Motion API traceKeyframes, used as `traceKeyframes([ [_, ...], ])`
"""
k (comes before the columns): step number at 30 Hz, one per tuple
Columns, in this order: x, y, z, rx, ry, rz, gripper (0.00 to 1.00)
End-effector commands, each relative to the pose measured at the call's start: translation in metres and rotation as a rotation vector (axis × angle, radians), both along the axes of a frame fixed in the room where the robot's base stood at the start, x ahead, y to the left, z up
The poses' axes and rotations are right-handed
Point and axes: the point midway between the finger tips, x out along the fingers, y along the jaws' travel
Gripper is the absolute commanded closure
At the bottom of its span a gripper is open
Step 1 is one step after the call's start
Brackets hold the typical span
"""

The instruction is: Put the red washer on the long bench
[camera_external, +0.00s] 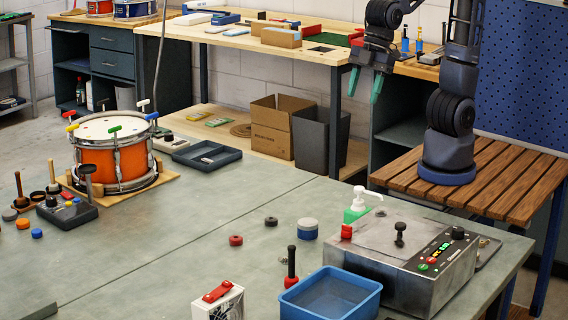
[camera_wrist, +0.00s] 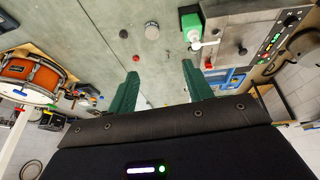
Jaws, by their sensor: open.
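The red washer (camera_external: 236,240) is a small dark red ring lying flat on the grey-green worktop (camera_external: 190,250). In the wrist view a small red piece (camera_wrist: 136,58), which looks like it, shows just beyond the left fingertip. My gripper (camera_external: 365,90) is open and empty, with green fingers pointing down, high up and well away from the washer. It also shows in the wrist view (camera_wrist: 160,70). A long wood-topped bench (camera_external: 250,41) stands behind the grey worktop. Boxes and small items lie on it.
A black ring (camera_external: 271,221) and a grey-blue cylinder (camera_external: 308,229) lie near the washer. An orange drum (camera_external: 112,155) is at left.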

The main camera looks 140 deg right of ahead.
Motion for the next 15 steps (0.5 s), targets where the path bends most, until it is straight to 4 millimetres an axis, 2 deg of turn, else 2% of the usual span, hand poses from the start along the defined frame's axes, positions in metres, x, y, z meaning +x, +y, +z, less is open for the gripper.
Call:
traceKeyframes([
  [1,-0.016,0.007,0.007,0.0,-0.006,0.001,0.49],
  [6,-0.067,0.023,0.019,0.009,-0.012,-0.004,0.49],
  [15,-0.156,0.044,0.024,0.035,-0.022,-0.011,0.49],
])
